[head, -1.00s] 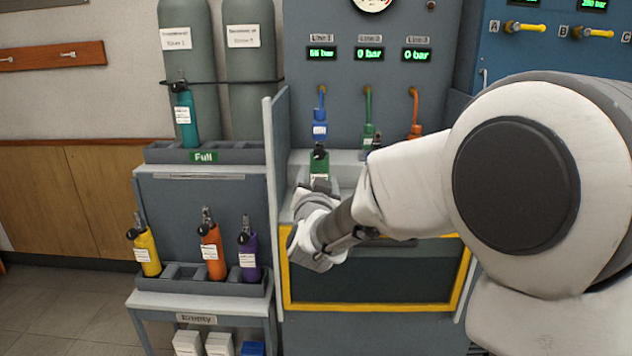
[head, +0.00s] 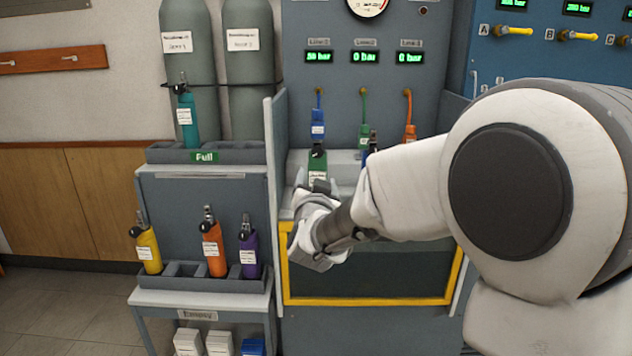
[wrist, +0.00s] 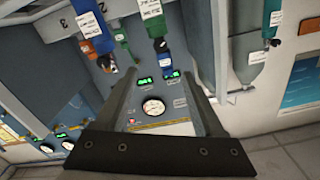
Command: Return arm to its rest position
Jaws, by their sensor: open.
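My arm reaches in from the right in the head view. My gripper (head: 319,186) is low in front of the bench, by a green cylinder (head: 317,166). The arm hides part of the gripper in that view. In the wrist view the scene is upside down, and the gripper (wrist: 155,75) shows two spread fingers with nothing between them. The green cylinder (wrist: 151,12) is beyond the fingertips, below the blue hose connector (head: 318,124). It looks upright and apart from the fingers.
A side panel (head: 281,150) stands left of the gripper. A teal cylinder (head: 187,117) stands in the upper "Full" rack. Yellow (head: 147,248), orange (head: 213,247) and purple (head: 249,256) cylinders stand in the lower rack. A blue cylinder (wrist: 97,38) is near the bench's other connectors.

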